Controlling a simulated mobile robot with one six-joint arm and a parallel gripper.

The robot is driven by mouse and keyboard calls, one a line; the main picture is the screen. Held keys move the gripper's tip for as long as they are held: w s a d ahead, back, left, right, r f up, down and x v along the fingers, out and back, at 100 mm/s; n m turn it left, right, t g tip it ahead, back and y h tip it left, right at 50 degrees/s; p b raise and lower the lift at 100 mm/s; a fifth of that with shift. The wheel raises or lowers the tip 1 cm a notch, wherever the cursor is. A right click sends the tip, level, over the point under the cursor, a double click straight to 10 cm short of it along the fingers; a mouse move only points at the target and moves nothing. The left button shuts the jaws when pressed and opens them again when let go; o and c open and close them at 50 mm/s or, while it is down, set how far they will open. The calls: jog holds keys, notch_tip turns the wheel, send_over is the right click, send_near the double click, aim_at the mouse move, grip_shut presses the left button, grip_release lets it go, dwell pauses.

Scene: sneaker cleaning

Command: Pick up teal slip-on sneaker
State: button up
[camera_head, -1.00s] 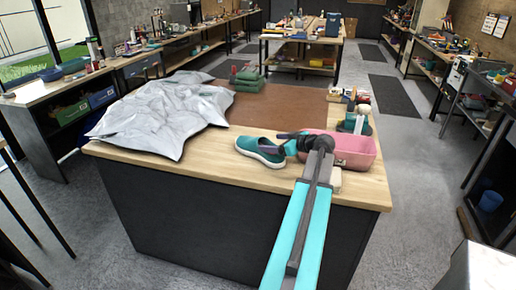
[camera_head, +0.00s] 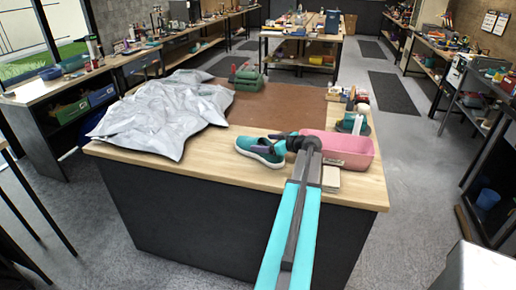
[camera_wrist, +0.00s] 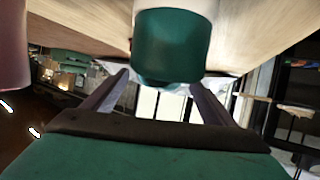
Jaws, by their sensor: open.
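The teal slip-on sneaker (camera_head: 258,153), with a white sole, sits on the wooden front part of the table, left of the pink bin. My gripper (camera_head: 273,142) is at its right end, one finger in front of the shoe and the other towards its far side. The fingers are apart and hide part of the shoe. In the wrist view, a rounded teal end of the sneaker (camera_wrist: 172,45) shows just beyond the two spread fingertips (camera_wrist: 160,80). I cannot tell whether a finger touches it.
A pink bin (camera_head: 345,151) stands close to the right of my gripper, with a pale block (camera_head: 331,179) at the table edge. A crumpled grey sheet (camera_head: 160,115) covers the left. A brown mat (camera_head: 275,104) lies behind. Green items (camera_head: 247,79) and small bottles stand farther back.

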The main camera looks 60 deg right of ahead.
jog(key=shift+p+x, duration=0.55)
jog(key=shift+x, duration=0.95)
jog(key=shift+c, duration=0.5)
jog(key=c, duration=1.3)
jog(key=shift+o, duration=0.2)
jog(key=shift+r, duration=0.15)
notch_tip(320, 180, up, 10)
jog(key=b, duration=0.3)
